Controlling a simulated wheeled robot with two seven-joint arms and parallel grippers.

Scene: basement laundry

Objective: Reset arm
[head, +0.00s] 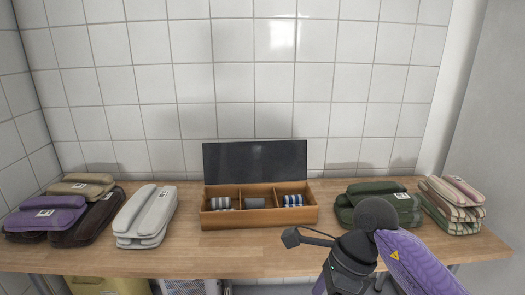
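My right arm (420,262) comes in from the lower right, with a purple link and dark joints. It is bent in front of the table's front edge, right of centre. A small dark block with a thin cable (290,237) sticks out to its left over the tabletop. I cannot make out the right gripper's fingers or anything held in them. My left arm and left gripper are not in view.
A wooden table (240,262) stands against a tiled wall. It holds an open three-compartment box (262,220) with rolled items, a grey folded stack (146,215), purple, tan and dark bundles (45,217) at left, and green (400,205) and striped (455,205) stacks at right.

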